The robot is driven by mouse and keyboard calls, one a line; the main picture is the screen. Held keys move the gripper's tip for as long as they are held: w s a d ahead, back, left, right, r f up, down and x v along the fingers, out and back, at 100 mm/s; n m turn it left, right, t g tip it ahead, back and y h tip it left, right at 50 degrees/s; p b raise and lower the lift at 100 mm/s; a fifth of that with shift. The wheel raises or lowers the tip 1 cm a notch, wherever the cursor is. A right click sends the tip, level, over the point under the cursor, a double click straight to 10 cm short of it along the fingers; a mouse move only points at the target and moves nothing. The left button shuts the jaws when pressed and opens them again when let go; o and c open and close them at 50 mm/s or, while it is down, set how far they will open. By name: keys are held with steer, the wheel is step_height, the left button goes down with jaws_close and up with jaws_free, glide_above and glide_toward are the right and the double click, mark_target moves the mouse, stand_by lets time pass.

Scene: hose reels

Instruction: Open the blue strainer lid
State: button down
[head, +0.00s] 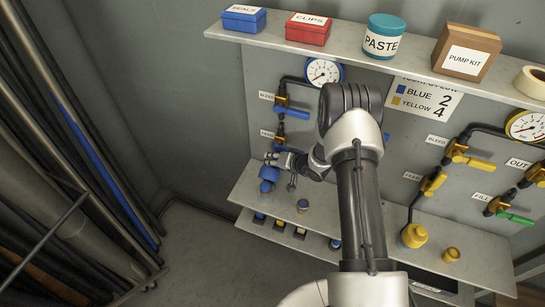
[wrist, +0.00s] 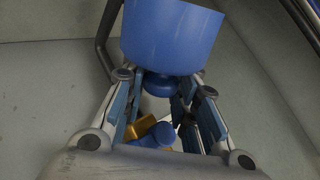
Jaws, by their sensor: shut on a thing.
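The blue strainer (head: 268,174) stands at the left end of the lower shelf in the head view. In the wrist view its blue body (wrist: 172,38) fills the top centre, and a rounded blue lid knob (wrist: 163,86) lies between the fingers. My gripper (head: 273,160) reaches in from the right at the top of the strainer; it also shows in the wrist view (wrist: 163,82), with a finger on each side of the knob. It is shut on the lid. The exact finger contact and the lid's seam are too small or hidden to tell.
My arm crosses the panel's middle. Blue-side valves (head: 281,120) and a gauge (head: 322,72) are above the strainer. A small cap (head: 303,205) stands to its right. A yellow strainer (head: 413,235) is farther right. The upper shelf (head: 290,46) holds boxes. Hoses (head: 85,140) stand at left.

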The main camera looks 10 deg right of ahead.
steer(key=shift+w+d+f, duration=0.1)
steer(key=shift+d+f, duration=0.05)
steer(key=shift+d, duration=0.05)
stand_by(0.4)
steer(key=c, duration=1.3)
jaws_free()
steer(key=v, duration=1.2)
